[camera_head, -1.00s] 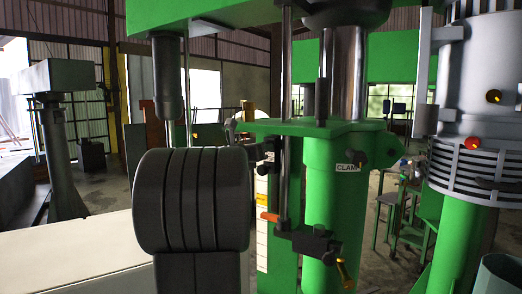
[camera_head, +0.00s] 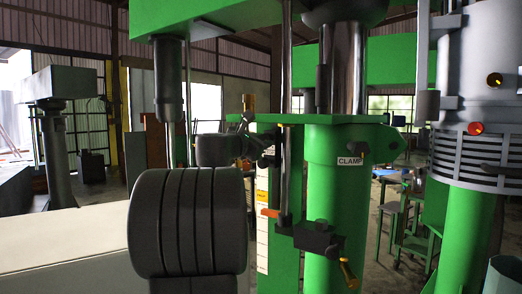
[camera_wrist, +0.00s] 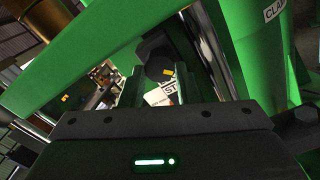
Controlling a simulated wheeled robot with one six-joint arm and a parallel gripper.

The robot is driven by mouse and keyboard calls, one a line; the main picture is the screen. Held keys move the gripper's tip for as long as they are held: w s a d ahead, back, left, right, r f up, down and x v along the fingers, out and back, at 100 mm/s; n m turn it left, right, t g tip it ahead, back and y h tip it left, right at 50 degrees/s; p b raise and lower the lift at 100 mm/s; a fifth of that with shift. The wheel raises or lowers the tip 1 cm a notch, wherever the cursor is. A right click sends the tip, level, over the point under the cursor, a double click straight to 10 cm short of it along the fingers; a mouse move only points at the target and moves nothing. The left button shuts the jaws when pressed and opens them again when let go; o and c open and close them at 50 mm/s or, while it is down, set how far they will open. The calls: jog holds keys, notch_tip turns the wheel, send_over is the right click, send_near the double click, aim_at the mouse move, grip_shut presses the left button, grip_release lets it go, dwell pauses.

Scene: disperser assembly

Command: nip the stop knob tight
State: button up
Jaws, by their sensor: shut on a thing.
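The stop knob (camera_wrist: 160,68) is a dark round shape with a small yellow mark in the wrist view, between the fingertips of my gripper (camera_wrist: 160,78). The fingers are closed on its sides. A white label (camera_wrist: 163,93), its readable letters starting "ST", shows just below it. In the head view my gripper (camera_head: 262,150) reaches in from the left to the upright rod (camera_head: 285,180). The knob is too small and dark there to separate from the fingers.
A green column (camera_head: 322,205) with a "CLAMP" label stands right of the rod. A ribbed grey housing (camera_head: 480,150) is at far right.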

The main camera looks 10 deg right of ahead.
jog(key=shift+r+m+b, duration=0.1)
jog(key=shift+m+b, duration=0.55)
jog(key=shift+m, duration=0.35)
jog(key=o, duration=1)
jog(key=shift+c, duration=0.2)
jog(key=shift+a, duration=0.1)
jog(key=b+v, duration=0.2)
jog(key=v, duration=1.1)
jog(key=shift+s+a, duration=0.25)
jog(key=shift+s, duration=0.05)
